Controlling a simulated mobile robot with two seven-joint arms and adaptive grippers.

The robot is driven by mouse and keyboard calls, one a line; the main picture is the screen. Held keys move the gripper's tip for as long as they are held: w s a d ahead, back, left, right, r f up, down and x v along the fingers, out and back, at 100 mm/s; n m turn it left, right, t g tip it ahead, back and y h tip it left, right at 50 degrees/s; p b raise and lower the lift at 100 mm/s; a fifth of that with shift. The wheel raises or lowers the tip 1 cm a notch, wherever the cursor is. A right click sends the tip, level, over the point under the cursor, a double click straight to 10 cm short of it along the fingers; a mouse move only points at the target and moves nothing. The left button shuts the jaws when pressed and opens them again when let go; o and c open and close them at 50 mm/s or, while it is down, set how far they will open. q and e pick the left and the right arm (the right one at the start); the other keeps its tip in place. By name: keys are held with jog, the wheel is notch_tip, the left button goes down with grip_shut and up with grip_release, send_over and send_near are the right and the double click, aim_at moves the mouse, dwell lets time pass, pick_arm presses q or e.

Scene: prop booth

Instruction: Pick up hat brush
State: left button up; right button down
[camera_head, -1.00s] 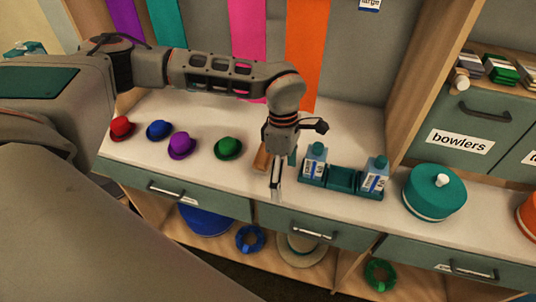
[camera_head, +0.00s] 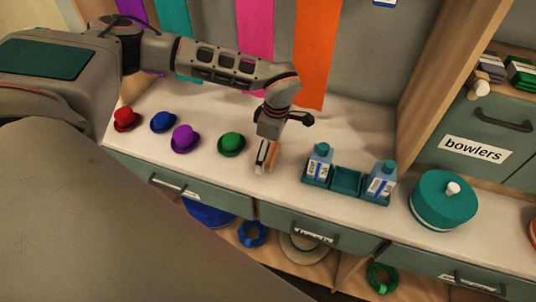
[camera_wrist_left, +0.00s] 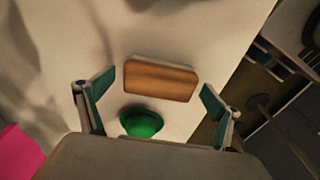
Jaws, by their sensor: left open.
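The hat brush (camera_wrist_left: 160,78) has a brown wooden back and lies on the white counter. In the wrist view it is between the two teal-padded fingers of my left gripper (camera_wrist_left: 158,84), with a gap on each side. In the head view my left gripper (camera_head: 263,157) points down over the counter, right of the green hat. There the brush (camera_head: 274,155) shows only partly behind the fingers. My left gripper is open and empty. My right gripper is not in view.
A green bowler hat (camera_head: 231,144) sits close left of the gripper, with purple, blue and red ones beyond. A teal tray (camera_head: 346,182) with two bottles stands to the right, then a round teal box (camera_head: 443,200). Drawers line the counter's front.

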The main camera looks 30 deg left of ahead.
pick_arm(q)
jog(key=shift+f, duration=0.15)
jog(key=c, duration=1.2)
notch_tip(320, 180, up, 20)
jog(key=shift+r, duration=0.1)
